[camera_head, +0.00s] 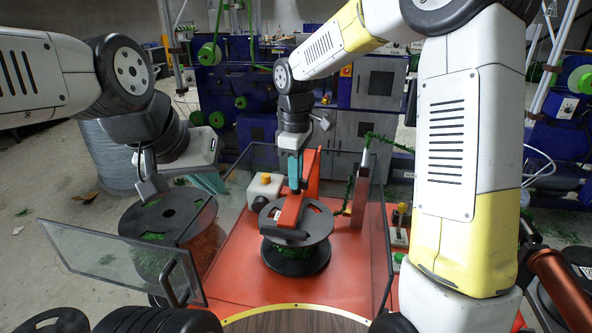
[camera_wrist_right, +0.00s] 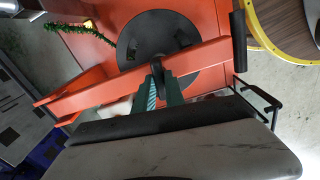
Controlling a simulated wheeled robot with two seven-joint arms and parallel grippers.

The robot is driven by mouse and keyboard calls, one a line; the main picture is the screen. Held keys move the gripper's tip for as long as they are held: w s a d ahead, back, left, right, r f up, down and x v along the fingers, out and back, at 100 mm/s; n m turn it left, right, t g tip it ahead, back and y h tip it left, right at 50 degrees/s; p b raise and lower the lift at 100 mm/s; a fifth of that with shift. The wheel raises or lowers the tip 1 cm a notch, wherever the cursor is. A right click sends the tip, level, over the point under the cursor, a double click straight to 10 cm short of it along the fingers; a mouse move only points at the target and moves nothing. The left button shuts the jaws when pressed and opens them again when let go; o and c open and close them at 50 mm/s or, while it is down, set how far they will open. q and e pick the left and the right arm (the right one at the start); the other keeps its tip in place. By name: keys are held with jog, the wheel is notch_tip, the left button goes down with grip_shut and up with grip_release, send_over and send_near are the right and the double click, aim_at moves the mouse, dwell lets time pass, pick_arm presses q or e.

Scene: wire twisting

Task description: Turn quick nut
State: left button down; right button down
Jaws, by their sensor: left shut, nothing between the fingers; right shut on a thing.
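My right gripper (camera_head: 294,184) reaches down into the glass-walled enclosure, at the orange bar (camera_head: 290,213) that lies across a black spool (camera_head: 283,257). In the right wrist view, the green fingers of this gripper (camera_wrist_right: 160,78) are shut on a small dark piece at the bar, which I take to be the quick nut (camera_wrist_right: 157,66). The fingers hide most of it. How far it is turned cannot be seen. My left gripper (camera_head: 148,186) is shut and empty, above another black spool (camera_head: 166,215) on the left, outside the enclosure.
A glass door (camera_head: 115,262) with a dark handle stands open at front left. Clear glass panels surround the red base (camera_head: 237,284). A white box with an orange knob (camera_head: 265,186) stands behind the spool. Green twisted wire (camera_head: 388,143) runs at the right.

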jog(key=c, duration=1.4)
grip_release()
jog(key=shift+r, duration=0.1)
notch_tip(320, 180, up, 8)
jog(key=shift+f, duration=0.25)
jog(key=shift+s+d+r, duration=0.15)
jog(key=shift+d+r, duration=0.05)
jog(key=shift+r, duration=0.05)
jog(key=s+d+r+m+t+y, duration=0.1)
jog(key=s+d+m+t, duration=0.2)
jog(key=s+d+m, duration=0.3)
jog(key=s+d+r+m+t+y, duration=0.1)
jog(key=s+d+m+t, duration=0.2)
jog(key=s+d+m, duration=0.4)
jog(key=s, duration=0.6)
jog(key=shift+d+m, duration=0.3)
jog(key=shift+d, duration=0.1)
